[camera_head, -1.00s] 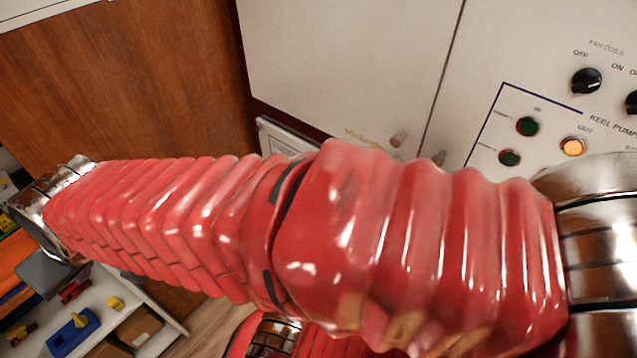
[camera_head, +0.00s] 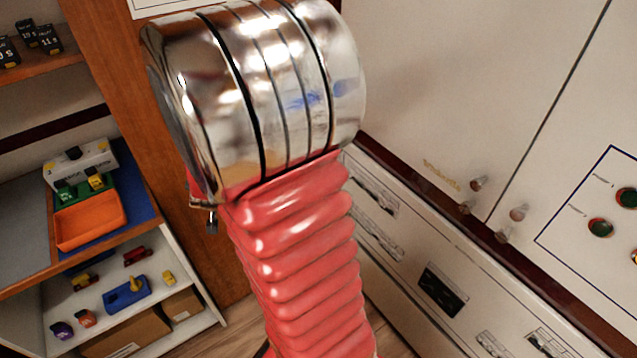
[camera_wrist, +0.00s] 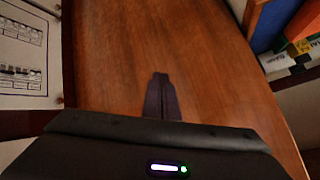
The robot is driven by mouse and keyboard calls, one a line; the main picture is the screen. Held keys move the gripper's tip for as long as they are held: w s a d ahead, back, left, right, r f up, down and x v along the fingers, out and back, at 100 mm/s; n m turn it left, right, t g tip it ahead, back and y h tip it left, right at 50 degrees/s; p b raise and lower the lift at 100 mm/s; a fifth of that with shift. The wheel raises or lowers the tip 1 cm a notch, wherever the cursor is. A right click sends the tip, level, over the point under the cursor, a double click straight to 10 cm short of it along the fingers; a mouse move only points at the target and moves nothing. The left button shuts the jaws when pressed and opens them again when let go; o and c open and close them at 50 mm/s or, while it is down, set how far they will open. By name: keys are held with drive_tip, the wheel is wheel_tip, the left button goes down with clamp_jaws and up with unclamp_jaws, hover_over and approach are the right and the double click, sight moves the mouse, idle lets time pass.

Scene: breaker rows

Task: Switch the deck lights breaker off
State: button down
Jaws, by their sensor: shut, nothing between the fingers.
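My gripper (camera_wrist: 160,92) shows in the wrist view, its dark fingers shut together with nothing between them, in front of a brown wooden panel. A white panel with rows of small breaker-like shapes (camera_wrist: 21,50) is at the left edge of the wrist view, apart from my fingers. Its labels are too small to read, so I cannot tell which one is the deck lights breaker or how it is set. In the head view my arm fills the middle and my gripper does not show.
In the head view, a white cabinet with round knobs (camera_head: 628,197) stands at right, above a lower white panel with a dark rectangle (camera_head: 441,290). At left, shelves hold an orange tray (camera_head: 90,221) and a blue toy (camera_head: 127,293). A wooden panel (camera_wrist: 215,80) fills the wrist view's middle.

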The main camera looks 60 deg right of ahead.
drive_tip(key=s+d+f+m+g+h, duration=0.1)
drive_tip(key=s+d+f+m, duration=0.1)
drive_tip(key=d+f, duration=0.15)
drive_tip(key=s+d+f+m+g+h, duration=0.1)
drive_tip(key=s+d+f+h, duration=0.15)
drive_tip(key=d, duration=0.25)
drive_tip(key=m+g+h, duration=0.5)
drive_tip(key=m+g, duration=0.1)
drive_tip(key=g, duration=0.6)
approach(389, 211)
wheel_tip(389, 211, up, 2)
drive_tip(key=a, duration=0.2)
drive_tip(key=shift+w+d+r+y, duration=0.2)
drive_tip(key=shift+w+d+y, duration=0.05)
drive_tip(key=shift+w, duration=0.2)
drive_tip(key=shift+d, duration=0.1)
drive_tip(key=shift+x, duration=4.9)
